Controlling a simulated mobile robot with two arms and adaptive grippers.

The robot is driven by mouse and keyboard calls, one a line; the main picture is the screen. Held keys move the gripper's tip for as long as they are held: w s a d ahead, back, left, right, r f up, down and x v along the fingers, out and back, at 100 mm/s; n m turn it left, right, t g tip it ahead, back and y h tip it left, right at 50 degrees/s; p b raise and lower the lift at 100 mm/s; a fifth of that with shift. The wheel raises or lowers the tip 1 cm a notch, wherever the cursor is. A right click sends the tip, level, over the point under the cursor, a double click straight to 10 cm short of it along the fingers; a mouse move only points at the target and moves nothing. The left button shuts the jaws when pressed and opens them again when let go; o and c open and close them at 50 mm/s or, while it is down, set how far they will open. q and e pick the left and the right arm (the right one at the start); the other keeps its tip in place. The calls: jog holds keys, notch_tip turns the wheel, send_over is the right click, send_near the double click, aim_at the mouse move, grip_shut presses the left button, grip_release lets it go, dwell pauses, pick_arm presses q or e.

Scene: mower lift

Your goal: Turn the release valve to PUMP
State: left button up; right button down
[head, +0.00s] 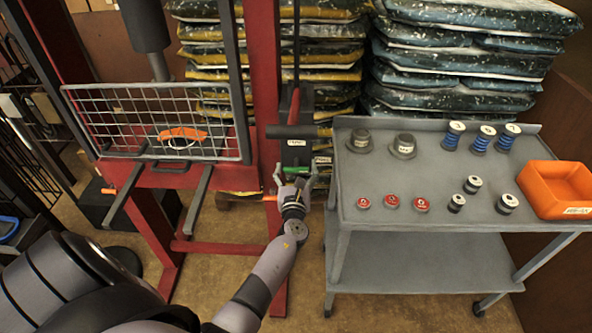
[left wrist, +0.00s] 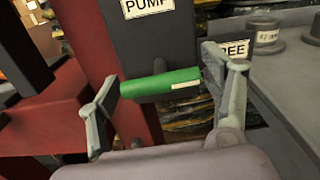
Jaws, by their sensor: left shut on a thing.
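The release valve's green handle (left wrist: 162,82) lies nearly level in the left wrist view, in front of a dark block (left wrist: 150,45). A white PUMP label (left wrist: 147,6) is above the handle. A second label (left wrist: 236,48), partly hidden by a finger, reads "REE" at the right. My left gripper (head: 294,172) is at the valve beside the red press frame in the head view. In the left wrist view its fingers (left wrist: 162,86) are at the two ends of the green handle and shut on it. My right gripper is in neither view.
The red frame (head: 265,90) with its wire guard (head: 155,120) stands left of the valve. A grey cart (head: 400,255) with springs, bushings and an orange bin (head: 555,190) stands close at the right. Stacked bags (head: 460,60) fill the back.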

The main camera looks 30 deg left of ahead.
pick_arm(q)
jog(key=n+b, duration=0.2)
jog(key=n, duration=0.1)
jog(key=shift+f+b, duration=0.2)
jog(key=shift+b, duration=0.15)
jog(key=n+b, duration=0.4)
jog(key=n, duration=0.2)
jog(key=n+b, duration=0.3)
jog(key=n, duration=0.2)
jog(key=shift+r+n+b, duration=0.15)
jog(key=shift+n+b, duration=0.85)
jog(key=shift+n, duration=0.7)
jog(key=o, duration=1.2)
